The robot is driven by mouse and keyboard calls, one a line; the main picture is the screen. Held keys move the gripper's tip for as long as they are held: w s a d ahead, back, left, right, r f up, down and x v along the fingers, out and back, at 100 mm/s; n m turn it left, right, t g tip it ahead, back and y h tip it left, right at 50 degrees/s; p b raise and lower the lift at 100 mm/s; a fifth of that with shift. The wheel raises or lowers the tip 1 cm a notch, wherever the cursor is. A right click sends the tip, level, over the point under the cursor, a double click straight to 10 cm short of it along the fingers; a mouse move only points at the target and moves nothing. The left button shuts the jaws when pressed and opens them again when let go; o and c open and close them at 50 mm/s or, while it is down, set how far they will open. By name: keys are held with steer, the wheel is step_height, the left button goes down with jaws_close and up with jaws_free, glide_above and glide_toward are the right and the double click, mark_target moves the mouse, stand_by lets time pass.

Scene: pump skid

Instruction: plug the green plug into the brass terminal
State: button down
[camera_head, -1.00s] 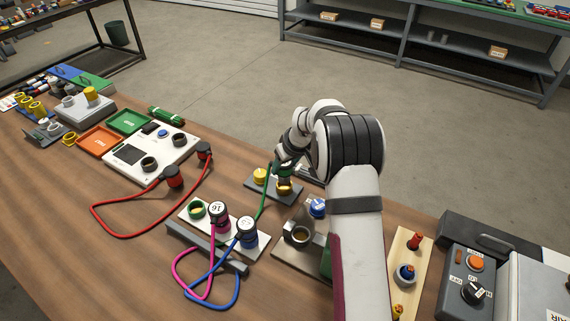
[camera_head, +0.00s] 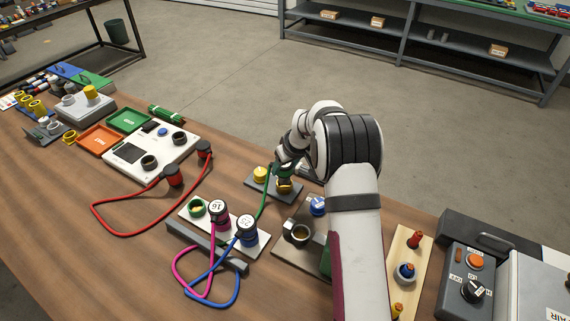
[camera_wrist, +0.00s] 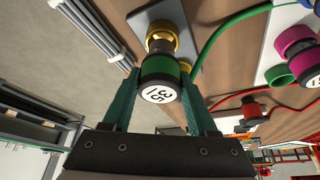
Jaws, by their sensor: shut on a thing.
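The green plug (camera_wrist: 160,78) has a dark body, a green band and a white numbered label facing the wrist camera. My gripper (camera_wrist: 160,92) is shut on it, one finger on each side. The brass terminal (camera_wrist: 160,37) shows just beyond the plug in the wrist view, in line with it; the plug hides part of it, and I cannot tell how deep the plug sits. In the head view my gripper (camera_head: 283,166) is over the brass terminal (camera_head: 284,187), which stands on a small grey plate (camera_head: 259,188). The green cable (camera_head: 264,205) hangs down toward the white block.
A yellow terminal (camera_head: 260,174) stands left of the brass one on the same plate. A white block (camera_head: 267,239) in front carries a green ring, a magenta plug (camera_head: 218,212) and a blue plug (camera_head: 247,232). A grey-based fixture (camera_head: 298,236) stands close by at the front right.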

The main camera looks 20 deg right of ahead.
steer(key=shift+f, duration=1.25)
steer(key=shift+c, duration=0.5)
jaws_free()
steer(key=shift+r, duration=0.1)
steer(key=v, duration=1.5)
steer(key=shift+s+r, duration=0.25)
steer(key=shift+r, duration=0.05)
steer(key=shift+d, duration=0.1)
